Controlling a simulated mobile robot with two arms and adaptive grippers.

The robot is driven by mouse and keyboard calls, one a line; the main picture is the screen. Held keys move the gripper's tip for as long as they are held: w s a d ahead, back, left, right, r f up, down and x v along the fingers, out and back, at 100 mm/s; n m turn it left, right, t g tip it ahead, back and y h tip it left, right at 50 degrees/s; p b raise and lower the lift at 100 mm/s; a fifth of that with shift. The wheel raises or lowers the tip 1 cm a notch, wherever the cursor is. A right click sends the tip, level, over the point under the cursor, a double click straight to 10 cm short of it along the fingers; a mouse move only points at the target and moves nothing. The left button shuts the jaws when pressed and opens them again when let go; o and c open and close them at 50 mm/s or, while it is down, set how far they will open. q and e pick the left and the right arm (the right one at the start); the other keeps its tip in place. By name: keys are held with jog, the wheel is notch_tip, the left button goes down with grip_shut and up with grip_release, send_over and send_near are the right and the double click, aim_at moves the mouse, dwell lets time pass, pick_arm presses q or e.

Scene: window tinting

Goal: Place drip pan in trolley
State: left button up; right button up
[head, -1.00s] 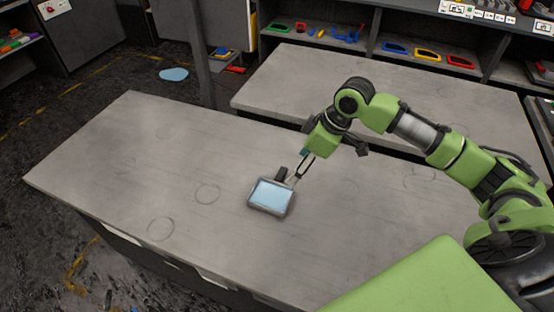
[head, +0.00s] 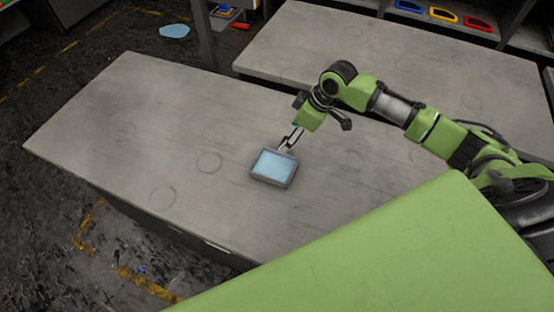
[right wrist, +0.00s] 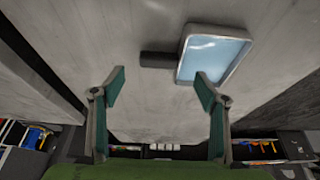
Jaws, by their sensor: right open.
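The drip pan (head: 274,167) is a small grey rectangular tray with a light blue inside. It lies on the grey table (head: 130,120), and it also shows in the right wrist view (right wrist: 212,58). A dark handle (right wrist: 158,60) sticks out from its left side there. My right gripper (head: 291,138) is open and empty, just beyond the pan in the head view. In the right wrist view its two fingers (right wrist: 160,88) are spread apart, with the handle ahead of the gap, not between them. My left gripper is not in view. I cannot make out a trolley.
A second grey table (head: 400,60) stands behind a narrow gap. Blue, yellow and red frames (head: 443,15) lie on a shelf at the back right. A light blue patch (head: 174,31) is on the dark floor. The left part of the near table is clear.

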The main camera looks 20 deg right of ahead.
jog(key=p+x, duration=0.1)
jog(key=x, duration=0.3)
jog(key=shift+s+f, duration=0.1)
jog(key=shift+f, duration=0.4)
jog(key=shift+r, duration=0.1)
jog(key=c, duration=1.4)
jog(key=shift+c, duration=0.2)
jog(key=shift+r, duration=0.6)
jog(key=s+a+r+b, duration=0.3)
jog(key=s+a+r, duration=0.6)
jog(key=r, duration=0.3)
jog(key=shift+s, duration=0.8)
